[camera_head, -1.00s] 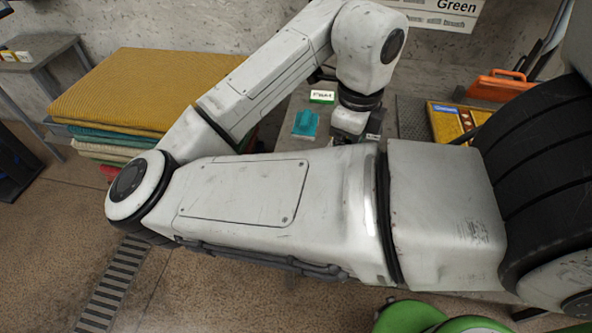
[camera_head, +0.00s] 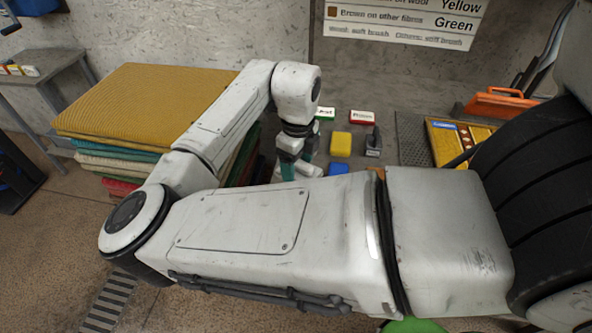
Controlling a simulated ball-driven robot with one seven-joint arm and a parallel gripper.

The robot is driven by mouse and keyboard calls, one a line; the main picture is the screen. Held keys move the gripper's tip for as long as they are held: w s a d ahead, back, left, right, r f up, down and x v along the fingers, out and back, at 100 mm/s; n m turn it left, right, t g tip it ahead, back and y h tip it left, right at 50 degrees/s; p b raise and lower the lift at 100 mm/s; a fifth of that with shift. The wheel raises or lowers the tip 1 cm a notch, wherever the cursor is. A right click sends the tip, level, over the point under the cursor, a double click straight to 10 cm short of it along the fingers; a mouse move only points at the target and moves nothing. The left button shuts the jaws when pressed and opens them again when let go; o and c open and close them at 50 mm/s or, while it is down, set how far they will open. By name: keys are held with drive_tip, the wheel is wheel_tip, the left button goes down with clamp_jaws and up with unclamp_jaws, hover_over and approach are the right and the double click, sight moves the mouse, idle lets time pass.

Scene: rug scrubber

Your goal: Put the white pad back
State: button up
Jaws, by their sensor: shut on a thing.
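My gripper (camera_head: 289,158) points down over the grey bench, just right of the folded textiles. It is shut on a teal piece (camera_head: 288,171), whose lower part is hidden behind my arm. Pale shapes (camera_head: 309,169) show just right of the gripper; I cannot tell whether one of them is the white pad. A yellow pad (camera_head: 341,144) lies on the bench to the right. A blue pad (camera_head: 338,169) lies in front of it, partly hidden by my arm.
A grey block with a dark handle (camera_head: 373,143) is right of the yellow pad. A yellow tray (camera_head: 455,145) and an orange-handled tool (camera_head: 497,103) lie farther right. Folded textiles (camera_head: 150,97) are stacked left.

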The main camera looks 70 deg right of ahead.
sight(296, 172)
drive_tip(key=shift+w+d+f, duration=0.1)
drive_tip(key=shift+w+f, duration=0.15)
drive_tip(key=shift+f, duration=0.4)
drive_tip(key=shift+f+p, duration=0.35)
drive_tip(key=shift+f, duration=0.9)
drive_tip(key=shift+f, duration=0.1)
drive_tip(key=o, duration=1)
wheel_tip(296, 172, up, 12)
drive_tip(key=shift+r+b, duration=0.15)
drive_tip(key=shift+b, duration=0.35)
